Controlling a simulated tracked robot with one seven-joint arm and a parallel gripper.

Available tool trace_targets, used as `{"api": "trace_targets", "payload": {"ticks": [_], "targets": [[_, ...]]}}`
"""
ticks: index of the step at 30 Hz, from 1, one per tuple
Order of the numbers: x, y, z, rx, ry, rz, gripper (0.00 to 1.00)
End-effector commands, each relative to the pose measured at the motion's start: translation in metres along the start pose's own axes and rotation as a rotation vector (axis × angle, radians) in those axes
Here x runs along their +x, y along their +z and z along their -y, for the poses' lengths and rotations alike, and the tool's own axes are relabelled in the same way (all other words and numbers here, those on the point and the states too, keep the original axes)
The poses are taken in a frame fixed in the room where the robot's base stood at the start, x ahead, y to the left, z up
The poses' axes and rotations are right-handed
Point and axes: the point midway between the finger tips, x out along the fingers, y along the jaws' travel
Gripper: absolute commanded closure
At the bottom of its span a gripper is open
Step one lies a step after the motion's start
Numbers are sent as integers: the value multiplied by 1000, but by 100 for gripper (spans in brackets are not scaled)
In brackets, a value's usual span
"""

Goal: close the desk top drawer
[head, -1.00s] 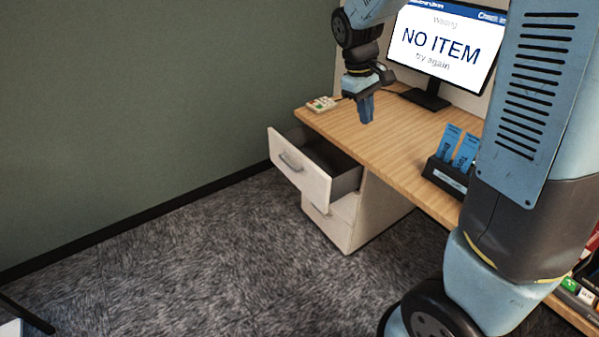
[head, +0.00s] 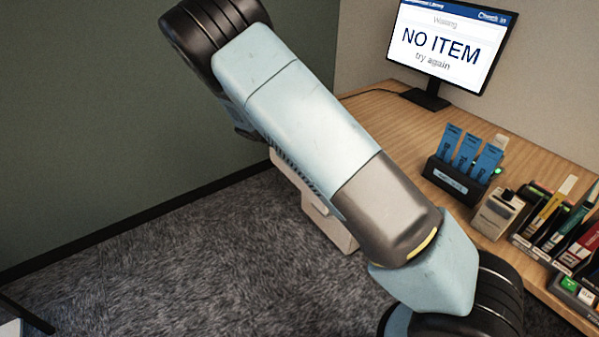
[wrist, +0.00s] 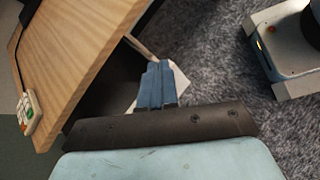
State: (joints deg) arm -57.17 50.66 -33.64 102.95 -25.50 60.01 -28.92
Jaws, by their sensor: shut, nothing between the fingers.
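The desk's top drawer is mostly hidden behind my arm in the head view, where a strip of its pale front (head: 288,172) shows beside the arm. In the wrist view its pale front (wrist: 182,84) shows beyond my fingers, with a dark gap between it and the desk top (wrist: 75,55), so the drawer looks open. My gripper (wrist: 154,68) is shut and empty, its blue fingers overlapping the drawer front in the picture. Whether they touch it I cannot tell. My gripper is hidden in the head view.
A monitor (head: 446,52), a holder with blue cards (head: 455,180) and several small items stand on the desk. A small white device (wrist: 27,108) lies near the desk's edge in the wrist view. Carpet (head: 190,265) in front of the desk is clear.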

Motion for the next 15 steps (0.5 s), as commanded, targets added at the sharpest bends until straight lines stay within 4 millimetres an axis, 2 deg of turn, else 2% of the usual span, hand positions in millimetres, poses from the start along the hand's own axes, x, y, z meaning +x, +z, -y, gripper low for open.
{"api": "trace_targets", "payload": {"ticks": [1,15], "targets": [[0,-16,3,-36,36,35,100],[-12,-131,24,-320,377,342,100]]}}
